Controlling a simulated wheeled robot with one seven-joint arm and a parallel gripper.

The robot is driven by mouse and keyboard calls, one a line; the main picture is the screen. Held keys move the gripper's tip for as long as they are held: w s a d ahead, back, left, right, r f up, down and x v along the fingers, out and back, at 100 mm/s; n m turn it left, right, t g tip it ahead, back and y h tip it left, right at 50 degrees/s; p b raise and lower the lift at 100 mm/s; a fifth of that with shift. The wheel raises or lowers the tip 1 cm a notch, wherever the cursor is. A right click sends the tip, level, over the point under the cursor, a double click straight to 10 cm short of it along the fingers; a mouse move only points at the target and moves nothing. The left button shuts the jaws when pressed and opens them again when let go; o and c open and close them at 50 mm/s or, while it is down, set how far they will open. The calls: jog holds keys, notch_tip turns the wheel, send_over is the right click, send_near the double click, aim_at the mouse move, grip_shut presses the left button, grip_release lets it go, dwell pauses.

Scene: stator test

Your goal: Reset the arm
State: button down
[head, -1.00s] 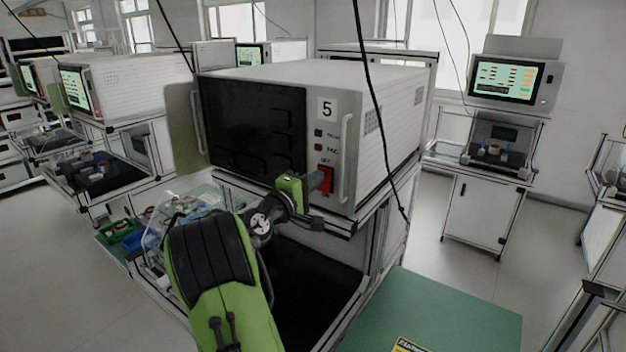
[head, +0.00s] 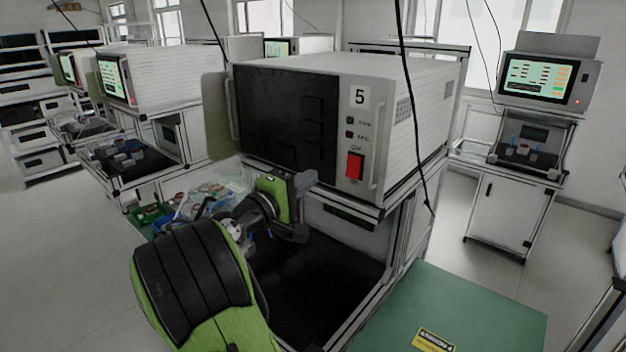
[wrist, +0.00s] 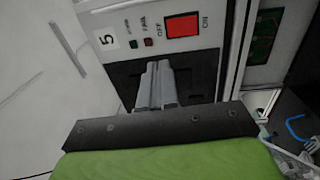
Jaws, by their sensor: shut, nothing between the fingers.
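The tester marked 5 (head: 400,110) stands in the middle of the head view, with a red OFF/ON switch (head: 354,167) low on its front. My gripper (head: 305,183) is in front of the tester's lower front edge, left of and below the switch, apart from it. In the wrist view, my gripper's fingers (wrist: 160,84) are together with nothing between them. The red switch also shows in the wrist view (wrist: 183,25), beyond the fingertips and fully visible. My arm is bent in front of the black bay under the tester.
A green-topped surface (head: 480,305) with a yellow label lies at the lower right. Bins and bagged parts (head: 205,195) sit left of my arm. A cable (head: 408,100) hangs before the tester. Another station (head: 520,150) stands at the back right, with open floor before it.

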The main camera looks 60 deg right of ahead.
jog(key=shift+d, duration=0.15)
dwell(0.3)
jog(key=w+a+f+m+t+y, duration=0.1)
jog(key=a+f+t+y, duration=0.4)
jog(key=a, duration=0.4)
jog(key=a+f+t+y, duration=0.35)
jog(key=a+y, duration=0.25)
jog(key=a, duration=0.3)
jog(key=s+a+f+n+y, duration=0.1)
jog(key=s+a, duration=0.4)
jog(key=a, duration=0.5)
jog(key=s+a+f+n+y, duration=0.1)
jog(key=s+a+f+y, duration=0.2)
jog(key=a+y, duration=0.3)
jog(key=s+a, duration=0.1)
jog(key=a, duration=0.3)
jog(key=shift+s+f+n+y, duration=0.3)
jog(key=shift+s+f+n, duration=0.1)
